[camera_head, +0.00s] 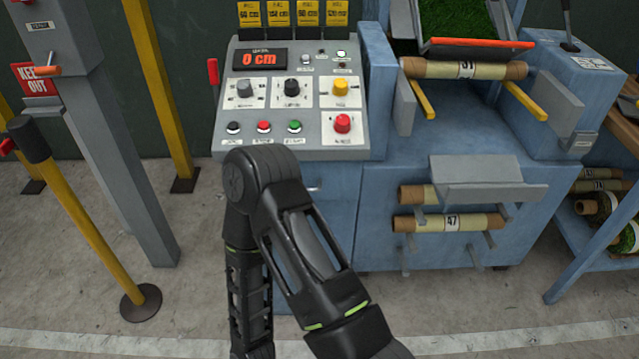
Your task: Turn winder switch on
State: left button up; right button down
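The grey control panel (218,133) stands in the middle, with a display reading "0 cm" (259,58). Below the display sit a grey-and-black knob (245,88), a black knob (292,87) and a yellow knob (341,87). A red knob (342,123) is at the lower right. Black, red and green buttons line the lower left. The labels are too small to read, so I cannot tell which control is the winder switch or how it is set. One of my arms is bent in front of the panel's lower edge. Neither gripper shows.
The blue machine (385,250) carries a roll numbered 51 (465,69) and a lower roll numbered 47 (452,222). A side rack (590,250) holds rolls at right.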

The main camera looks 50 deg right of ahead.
aim_at(342, 125)
jog(key=z, duration=1.55)
